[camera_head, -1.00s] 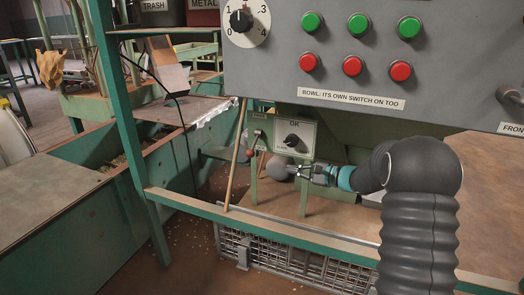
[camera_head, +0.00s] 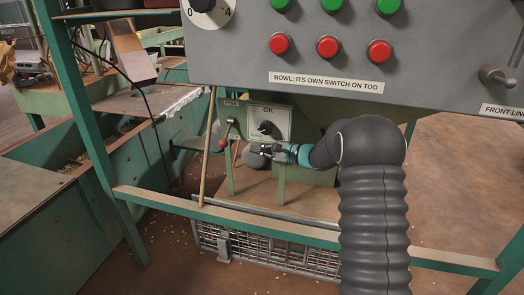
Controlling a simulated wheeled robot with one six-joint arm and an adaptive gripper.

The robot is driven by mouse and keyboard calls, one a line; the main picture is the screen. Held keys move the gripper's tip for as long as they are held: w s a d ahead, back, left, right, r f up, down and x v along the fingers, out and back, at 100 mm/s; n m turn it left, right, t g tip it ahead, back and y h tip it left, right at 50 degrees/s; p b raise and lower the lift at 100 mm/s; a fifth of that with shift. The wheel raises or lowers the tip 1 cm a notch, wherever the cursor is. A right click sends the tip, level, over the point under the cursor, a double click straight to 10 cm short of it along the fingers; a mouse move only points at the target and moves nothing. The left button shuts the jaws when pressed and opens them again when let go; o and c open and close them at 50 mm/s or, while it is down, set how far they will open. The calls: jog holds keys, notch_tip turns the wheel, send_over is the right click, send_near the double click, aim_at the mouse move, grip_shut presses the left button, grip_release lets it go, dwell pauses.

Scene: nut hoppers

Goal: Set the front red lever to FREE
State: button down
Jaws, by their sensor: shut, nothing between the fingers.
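A lever with a red ball knob (camera_head: 222,143) stands at the left of a small panel marked OK (camera_head: 268,123), below the large grey control panel. My gripper (camera_head: 252,150) is shut and empty, pointing left. In the picture its fingertips lie to the right of the red knob and slightly below it, with a gap between. The black arm comes in from the lower right.
The grey control panel (camera_head: 440,75) with green and red buttons hangs above my arm. A green rail (camera_head: 280,222) crosses in front, over a wire mesh basket (camera_head: 270,250). A thin wooden stick (camera_head: 207,160) stands left of the lever. A dark cable hangs further left.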

aim_at(227, 134)
jog(key=a+r, duration=0.1)
jog(key=a, duration=0.6)
jog(key=shift+w+a+r, duration=0.2)
jog(key=shift+w+a, duration=0.05)
jog(key=shift+w, duration=0.15)
